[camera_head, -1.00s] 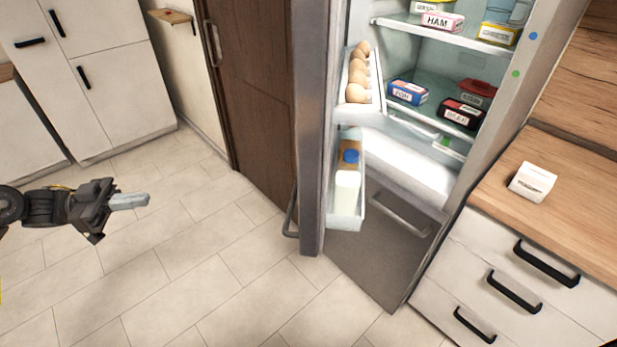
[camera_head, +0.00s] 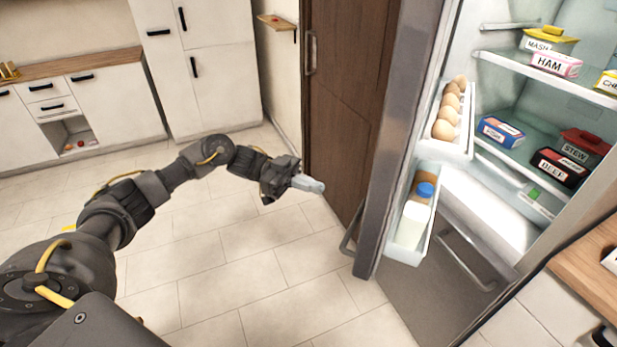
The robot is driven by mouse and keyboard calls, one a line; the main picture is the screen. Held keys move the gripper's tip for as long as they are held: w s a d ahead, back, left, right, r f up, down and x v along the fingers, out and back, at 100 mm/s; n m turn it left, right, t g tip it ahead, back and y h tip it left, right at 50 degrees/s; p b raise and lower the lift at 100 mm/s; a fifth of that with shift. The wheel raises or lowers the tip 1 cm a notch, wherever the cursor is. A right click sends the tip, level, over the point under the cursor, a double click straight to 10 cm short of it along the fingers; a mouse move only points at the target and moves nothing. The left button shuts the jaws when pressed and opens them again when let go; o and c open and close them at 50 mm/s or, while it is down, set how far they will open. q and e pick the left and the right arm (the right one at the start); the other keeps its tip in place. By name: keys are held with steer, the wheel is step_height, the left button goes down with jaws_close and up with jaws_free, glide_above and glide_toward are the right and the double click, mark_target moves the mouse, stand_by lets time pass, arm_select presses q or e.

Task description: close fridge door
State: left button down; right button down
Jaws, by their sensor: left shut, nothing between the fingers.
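The fridge door (camera_head: 401,140) stands open, its grey edge towards me and its inner shelves on the right side. A row of eggs (camera_head: 447,111) sits in the upper door shelf, and a bottle with a blue cap (camera_head: 425,190) and a white carton stand in the lower one. The door's handle (camera_head: 350,236) shows low on its left side. The fridge interior (camera_head: 520,120) is lit and holds several labelled boxes. My left gripper (camera_head: 318,186) is shut and empty, to the left of the door and apart from it. My right gripper is not in view.
A dark wooden door (camera_head: 345,100) stands behind the fridge door. A wooden counter (camera_head: 590,262) is at the lower right. White cabinets (camera_head: 210,80) line the back left. The tiled floor (camera_head: 225,265) left of the fridge door is clear.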

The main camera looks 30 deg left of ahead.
arm_select(q)
steer(key=d+p, duration=0.4)
steer(key=d, duration=0.5)
steer(key=shift+d, duration=0.4)
steer(key=shift+s, duration=0.1)
